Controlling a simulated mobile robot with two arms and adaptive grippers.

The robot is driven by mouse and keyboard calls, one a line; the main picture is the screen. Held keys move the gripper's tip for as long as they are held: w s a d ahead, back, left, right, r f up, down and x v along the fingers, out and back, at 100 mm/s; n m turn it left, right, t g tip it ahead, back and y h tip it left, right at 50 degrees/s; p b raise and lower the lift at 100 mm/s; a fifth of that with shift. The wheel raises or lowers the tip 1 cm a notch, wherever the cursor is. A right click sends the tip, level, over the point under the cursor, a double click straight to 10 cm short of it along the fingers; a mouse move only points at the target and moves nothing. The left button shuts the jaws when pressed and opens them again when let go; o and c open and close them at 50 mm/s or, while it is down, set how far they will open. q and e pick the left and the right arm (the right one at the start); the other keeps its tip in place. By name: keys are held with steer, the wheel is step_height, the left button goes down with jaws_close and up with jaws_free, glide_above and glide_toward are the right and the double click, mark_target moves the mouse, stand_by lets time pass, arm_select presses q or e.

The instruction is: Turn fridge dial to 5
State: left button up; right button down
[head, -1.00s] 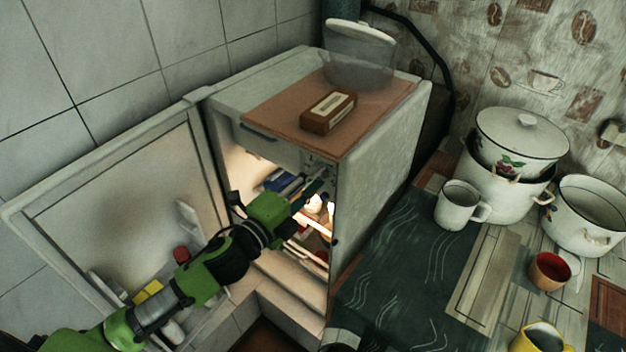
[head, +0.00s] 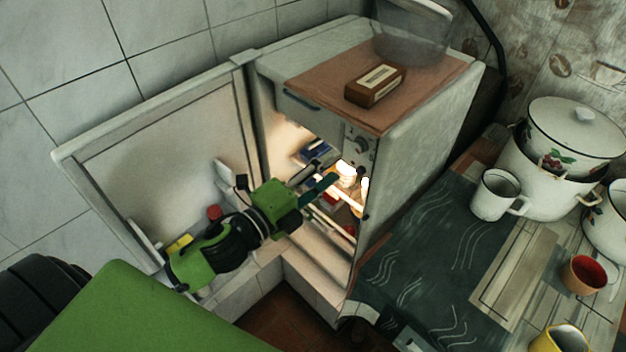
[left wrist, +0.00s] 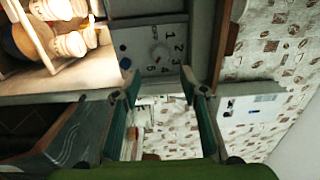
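The fridge dial (head: 359,144) is a small round knob on the grey control panel inside the fridge's upper right. In the left wrist view the dial (left wrist: 160,52) shows with the numbers 1 to 6 printed around it; its exact setting is too small to read. My left gripper (head: 326,172) is in front of the open fridge (head: 420,140), below and left of the dial and apart from it. In the left wrist view its two green fingers (left wrist: 161,100) stand apart with nothing between them. My right gripper is not in view.
The fridge door (head: 165,150) stands open at left. Lit shelves with food lie behind the left gripper. A brown box (head: 376,85) sits on the fridge top. At right, a table holds a white mug (head: 495,195), an enamel pot (head: 545,180) and a red cup (head: 582,274).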

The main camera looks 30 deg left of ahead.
arm_select(q)
steer(key=shift+v, duration=2.15)
